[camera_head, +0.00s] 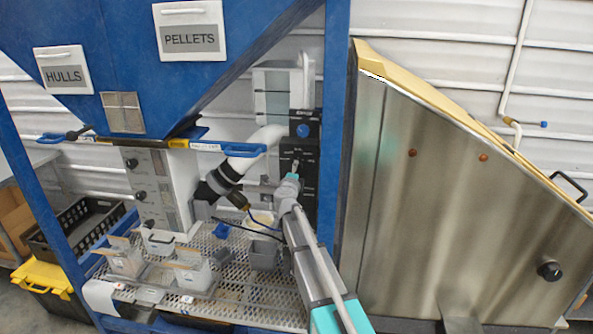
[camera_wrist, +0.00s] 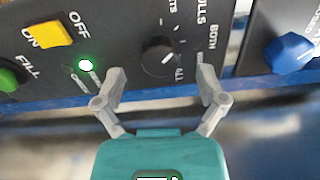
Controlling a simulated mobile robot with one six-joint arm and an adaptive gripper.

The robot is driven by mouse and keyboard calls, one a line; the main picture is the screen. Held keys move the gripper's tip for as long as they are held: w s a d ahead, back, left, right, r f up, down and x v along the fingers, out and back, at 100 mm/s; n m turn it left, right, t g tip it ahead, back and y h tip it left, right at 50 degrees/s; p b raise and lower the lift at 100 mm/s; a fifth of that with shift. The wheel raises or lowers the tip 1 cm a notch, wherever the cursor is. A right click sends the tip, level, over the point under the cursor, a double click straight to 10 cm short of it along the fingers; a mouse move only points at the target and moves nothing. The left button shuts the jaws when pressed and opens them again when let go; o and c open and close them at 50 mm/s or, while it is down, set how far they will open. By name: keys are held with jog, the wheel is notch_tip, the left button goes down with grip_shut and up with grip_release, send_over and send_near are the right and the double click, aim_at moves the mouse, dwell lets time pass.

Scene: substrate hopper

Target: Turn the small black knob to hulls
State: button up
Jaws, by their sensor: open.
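The small black knob (camera_wrist: 158,56) is on a dark control panel (camera_wrist: 115,25) in the wrist view, with a pale pointer line on it. Partly cut-off labels, including "ULLS" and "BOTH", surround it; I cannot tell surely which one the pointer marks. My gripper (camera_wrist: 160,80) is open and empty, its fingers apart on the knob's left and right sides, tips short of the knob or level with its lower edge. In the head view my gripper (camera_head: 291,178) is in front of the dark panel (camera_head: 309,153), and the knob is too small or hidden to make out.
Near the knob are a yellow ON/OFF switch (camera_wrist: 50,36), a lit green lamp (camera_wrist: 86,65), a green button (camera_wrist: 7,79) and a blue knob (camera_wrist: 288,53). A perforated bench (camera_head: 235,282) with containers is left of my arm; a steel cabinet (camera_head: 440,210) stands right.

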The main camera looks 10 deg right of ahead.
jog(key=v, duration=0.9)
jog(key=s+a+f+n+y, duration=0.1)
jog(key=s+a+n+y, duration=0.5)
jog(key=n+y, duration=0.5)
jog(key=s+a+f+n+g, duration=0.2)
jog(key=s+f+n+g, duration=0.5)
jog(key=f+n, duration=0.1)
jog(key=s+d+f+n+g+h, duration=0.1)
jog(key=s+d+f+g, duration=0.2)
jog(key=s, duration=0.4)
jog(key=s+d+f+n+g+h, duration=0.1)
jog(key=s+d+f+g+h, duration=0.1)
jog(key=s+d, duration=0.3)
jog(key=s+d+f+n+g+h, duration=0.1)
jog(key=s+d+f+g, duration=0.3)
jog(key=s, duration=0.4)
jog(key=shift+s+d+f+n+g+h, duration=0.3)
jog(key=shift+f+n+g+h, duration=0.1)
jog(key=shift+g+h, duration=0.25)
